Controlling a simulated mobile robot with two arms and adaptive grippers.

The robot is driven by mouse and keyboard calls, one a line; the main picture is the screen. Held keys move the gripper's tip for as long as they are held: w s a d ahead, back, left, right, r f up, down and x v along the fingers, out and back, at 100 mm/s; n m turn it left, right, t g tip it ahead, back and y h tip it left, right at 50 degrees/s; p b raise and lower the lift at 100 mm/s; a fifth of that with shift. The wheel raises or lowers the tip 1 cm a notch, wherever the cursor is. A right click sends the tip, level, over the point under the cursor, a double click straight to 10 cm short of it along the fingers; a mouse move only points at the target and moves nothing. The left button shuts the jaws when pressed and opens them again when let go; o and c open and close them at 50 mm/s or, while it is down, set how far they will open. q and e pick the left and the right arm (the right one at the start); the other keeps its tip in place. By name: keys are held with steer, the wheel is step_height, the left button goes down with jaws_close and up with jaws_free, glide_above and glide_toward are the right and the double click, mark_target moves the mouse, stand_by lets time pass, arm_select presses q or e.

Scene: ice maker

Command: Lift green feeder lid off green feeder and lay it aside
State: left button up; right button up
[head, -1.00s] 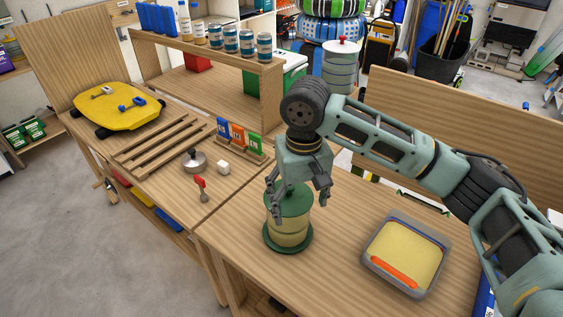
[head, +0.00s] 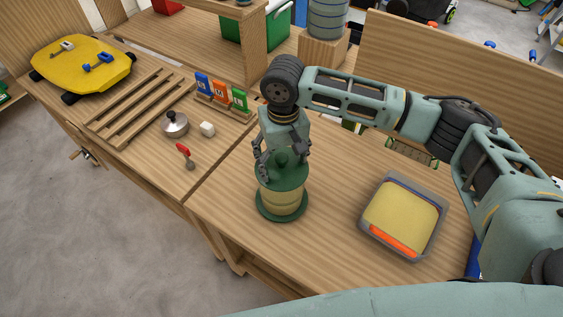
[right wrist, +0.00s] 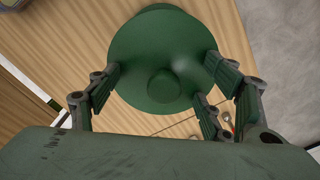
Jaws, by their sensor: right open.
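The green feeder (head: 283,199) stands upright on the wooden bench, with a yellowish clear body and a green base. Its green lid (head: 284,176) with a round knob sits on top. In the right wrist view the lid (right wrist: 150,55) is seen from above, its knob (right wrist: 163,86) near the middle. My right gripper (head: 282,152) is just above the lid with its fingers spread around the knob. It also shows in the right wrist view (right wrist: 160,92), open, with the knob between the fingers and gaps on both sides. My left gripper is out of view.
A grey tray (head: 446,215) with a yellow sponge-like block and an orange strip stands right of the feeder. A lidded metal pot (head: 175,124), white cube (head: 208,129) and red-handled tool (head: 185,155) lie on the left bench. Bare bench lies between feeder and tray.

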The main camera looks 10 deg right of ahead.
steer(key=shift+s, duration=0.1)
steer(key=c, duration=1)
steer(key=shift+c, duration=0.8)
steer(key=shift+r, duration=0.2)
steer(key=r+b, duration=0.1)
steer(key=r, duration=0.1)
steer(key=w+r+b, duration=0.1)
steer(key=r, duration=0.1)
steer(key=shift+w+r, duration=0.1)
steer(key=shift+w, duration=0.05)
arm_select(q)
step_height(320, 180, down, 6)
steer(key=b, duration=0.3)
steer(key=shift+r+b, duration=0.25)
steer(key=shift+b, duration=0.05)
arm_select(e)
steer(key=w+r, duration=0.6)
steer(key=w, duration=0.4)
steer(key=shift+w+r, duration=0.25)
steer(key=shift+d, duration=0.1)
